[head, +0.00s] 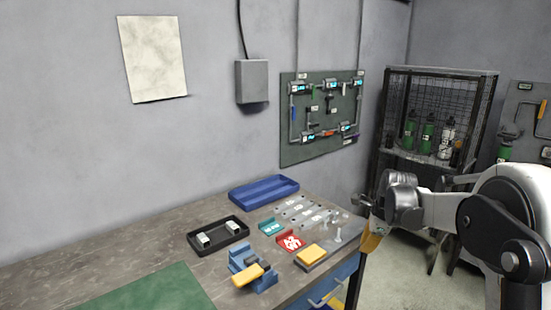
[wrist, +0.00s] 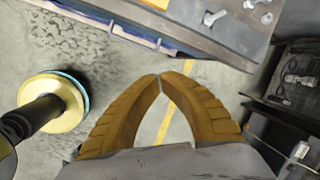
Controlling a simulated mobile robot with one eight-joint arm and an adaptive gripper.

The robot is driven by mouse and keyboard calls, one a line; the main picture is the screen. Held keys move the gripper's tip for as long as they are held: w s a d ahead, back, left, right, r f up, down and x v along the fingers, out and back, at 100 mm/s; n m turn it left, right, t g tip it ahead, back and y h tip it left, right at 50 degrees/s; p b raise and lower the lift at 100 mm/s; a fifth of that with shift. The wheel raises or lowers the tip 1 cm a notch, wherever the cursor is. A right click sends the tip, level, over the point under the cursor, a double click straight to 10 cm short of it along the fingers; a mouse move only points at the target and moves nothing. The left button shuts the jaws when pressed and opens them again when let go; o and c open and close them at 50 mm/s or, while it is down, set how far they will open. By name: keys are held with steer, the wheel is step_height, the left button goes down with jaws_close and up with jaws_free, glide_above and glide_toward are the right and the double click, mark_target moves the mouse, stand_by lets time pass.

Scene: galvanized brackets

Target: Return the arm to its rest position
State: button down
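My arm reaches in from the right of the head view. My gripper (head: 369,243) is beside the right end of the workbench (head: 150,262), apart from it, with its tan fingers pointing down. In the wrist view my gripper (wrist: 160,77) has both fingertips together with nothing between them. Below them is bare floor with a yellow line.
The bench holds a blue tray (head: 263,192), a blue fixture with a yellow block (head: 247,275), a red block (head: 291,241), metal plates (head: 293,207) and a green mat (head: 150,292). A wire cage (head: 440,85) with bottles stands behind my arm. The bench edge is near my gripper.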

steer(key=s+a+r+n+t, duration=0.1)
steer(key=s+a+r+n, duration=0.1)
steer(key=s+r+n, duration=0.3)
steer(key=s+a+r+n+h, duration=0.1)
steer(key=s+a+r+n, duration=0.1)
steer(key=s, duration=0.4)
steer(key=s+a+r+n+t, duration=0.1)
steer(key=s+a+r+n, duration=0.25)
steer(key=s, duration=0.25)
steer(key=s+a+f+n+t, duration=0.1)
steer(key=s+a+f+n, duration=0.1)
steer(key=s+n, duration=0.9)
steer(key=s+f, duration=0.1)
steer(key=s, duration=0.3)
steer(key=shift+s+f+t, duration=0.2)
steer(key=shift+s+t, duration=0.05)
steer(key=shift+t, duration=0.15)
